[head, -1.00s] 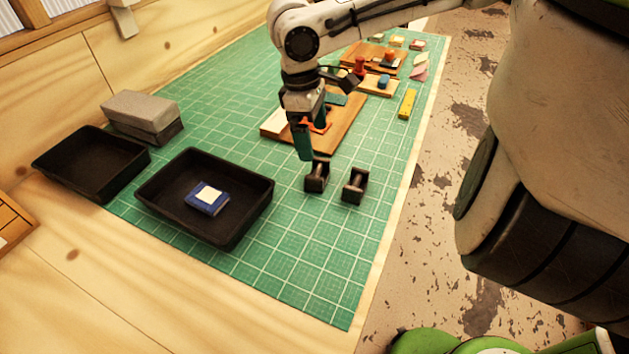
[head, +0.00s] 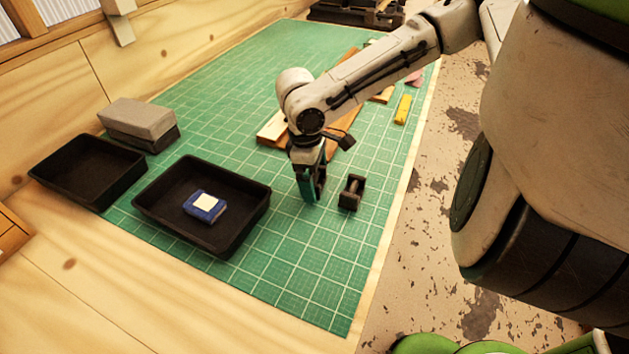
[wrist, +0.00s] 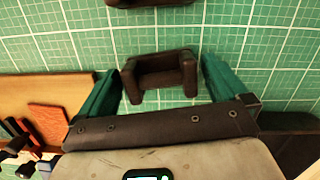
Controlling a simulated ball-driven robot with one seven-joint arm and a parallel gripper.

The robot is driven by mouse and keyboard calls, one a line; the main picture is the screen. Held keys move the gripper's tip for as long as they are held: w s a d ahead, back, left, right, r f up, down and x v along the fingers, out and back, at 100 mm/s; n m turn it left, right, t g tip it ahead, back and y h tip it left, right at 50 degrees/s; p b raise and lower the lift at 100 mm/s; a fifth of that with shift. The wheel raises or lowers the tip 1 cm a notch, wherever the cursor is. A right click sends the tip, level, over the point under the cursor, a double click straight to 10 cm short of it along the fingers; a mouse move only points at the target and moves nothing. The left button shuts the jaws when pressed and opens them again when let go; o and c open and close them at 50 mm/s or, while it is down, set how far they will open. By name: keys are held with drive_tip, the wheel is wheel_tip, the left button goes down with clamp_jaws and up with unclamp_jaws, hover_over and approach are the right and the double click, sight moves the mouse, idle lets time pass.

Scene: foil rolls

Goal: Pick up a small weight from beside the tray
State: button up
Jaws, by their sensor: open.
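Two small dark weights with upright ends and a low middle are beside the black tray (head: 225,243). The right weight (head: 351,193) stands clear on the mat in the head view, and its edge shows at the top of the wrist view (wrist: 150,3). The left weight (wrist: 160,82) lies between my gripper's teal fingers in the wrist view, with mat showing beside it. In the head view it is largely hidden behind my gripper (head: 311,197). My gripper is open, pointing down over this weight; touch cannot be told.
The tray holds a blue box (head: 205,206) with a white label. A second, empty black tray (head: 108,192) and a grey block (head: 138,118) are at the left. A wooden board (wrist: 50,90) lies beyond my gripper. The green mat is clear in front.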

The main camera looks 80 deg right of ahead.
drive_tip(key=c, duration=1.3)
drive_tip(key=shift+c, duration=0.5)
drive_tip(key=shift+r, duration=0.15)
